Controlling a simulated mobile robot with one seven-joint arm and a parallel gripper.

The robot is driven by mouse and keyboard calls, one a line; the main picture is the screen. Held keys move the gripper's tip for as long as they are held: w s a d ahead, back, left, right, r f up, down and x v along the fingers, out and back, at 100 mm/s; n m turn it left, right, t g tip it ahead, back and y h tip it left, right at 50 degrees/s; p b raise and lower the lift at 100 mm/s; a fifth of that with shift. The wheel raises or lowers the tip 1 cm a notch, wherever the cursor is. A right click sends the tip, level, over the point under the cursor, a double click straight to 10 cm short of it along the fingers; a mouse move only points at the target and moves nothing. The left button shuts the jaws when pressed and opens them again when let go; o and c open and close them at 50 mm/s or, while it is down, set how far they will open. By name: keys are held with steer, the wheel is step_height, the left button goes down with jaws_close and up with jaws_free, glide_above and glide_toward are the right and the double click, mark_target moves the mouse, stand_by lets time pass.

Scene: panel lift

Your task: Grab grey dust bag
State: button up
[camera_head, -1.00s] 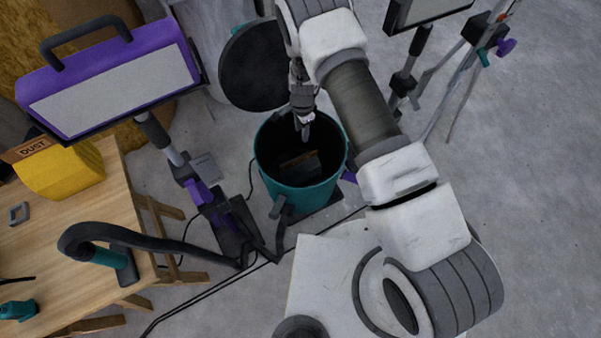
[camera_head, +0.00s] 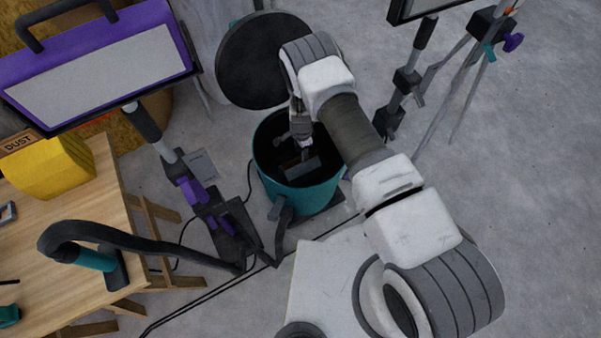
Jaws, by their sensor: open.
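A teal bin-like vessel (camera_head: 303,197) stands on the floor with its round dark lid (camera_head: 262,62) swung open behind it. Inside its dark interior a greyish flat piece (camera_head: 300,169) shows, which may be the grey dust bag; shadow hides most of it. My gripper (camera_head: 303,155) points down inside the vessel's mouth, just above or at the grey piece. It is open; I cannot tell whether its fingers touch the piece.
A wooden table (camera_head: 75,222) at left holds a yellow box (camera_head: 52,167) marked DUST and a hose nozzle (camera_head: 95,259). The hose joins the vessel's front. A purple lamp (camera_head: 95,65) stands upper left, and a tripod stand (camera_head: 455,85) upper right.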

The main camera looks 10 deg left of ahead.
mark_target(301, 169)
step_height(301, 169, down, 5)
steer(key=shift+a+r+b, duration=0.1)
steer(key=shift+r+b, duration=0.05)
steer(key=shift+b, duration=0.7)
jaws_close()
steer(key=shift+r, duration=0.15)
stand_by(0.5)
